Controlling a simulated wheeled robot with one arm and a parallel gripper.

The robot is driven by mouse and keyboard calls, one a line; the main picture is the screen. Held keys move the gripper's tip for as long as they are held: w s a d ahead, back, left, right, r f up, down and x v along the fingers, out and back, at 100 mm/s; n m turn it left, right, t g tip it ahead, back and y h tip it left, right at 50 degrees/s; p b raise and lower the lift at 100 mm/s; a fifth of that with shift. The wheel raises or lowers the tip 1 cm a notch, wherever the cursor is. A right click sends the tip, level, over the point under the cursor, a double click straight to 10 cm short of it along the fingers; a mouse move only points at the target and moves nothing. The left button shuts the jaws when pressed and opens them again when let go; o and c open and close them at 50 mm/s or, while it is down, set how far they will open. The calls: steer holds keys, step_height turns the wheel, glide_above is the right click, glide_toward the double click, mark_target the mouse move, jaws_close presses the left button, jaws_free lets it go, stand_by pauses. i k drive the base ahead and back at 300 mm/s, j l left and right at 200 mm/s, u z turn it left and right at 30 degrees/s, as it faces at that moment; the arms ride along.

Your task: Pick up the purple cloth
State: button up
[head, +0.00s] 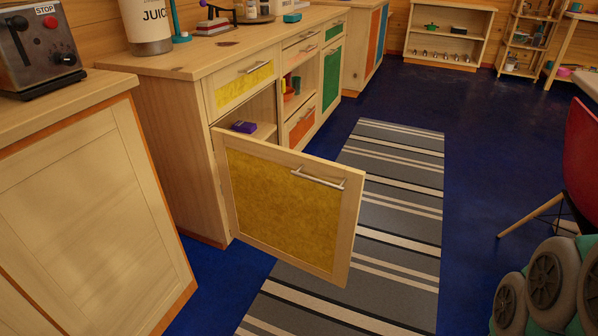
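A small folded purple item (243,126), which looks like the purple cloth, lies on a wooden shelf (264,131) inside the lower cabinet. The cabinet's yellow-panelled door (285,205) stands open, swung out over the floor. The door's top edge is below the cloth in the picture, and the cloth shows above it through the opening. The lower part of the cabinet's inside is hidden behind the door. My gripper is not in view.
A striped grey rug (395,200) covers the floor right of the door. A red chair (583,150) stands at the right. A wooden counter block (85,215) fills the left. The blue floor (490,130) beyond the rug is open.

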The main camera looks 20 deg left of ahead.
mark_target(248, 128)
steer(key=u, duration=1.25)
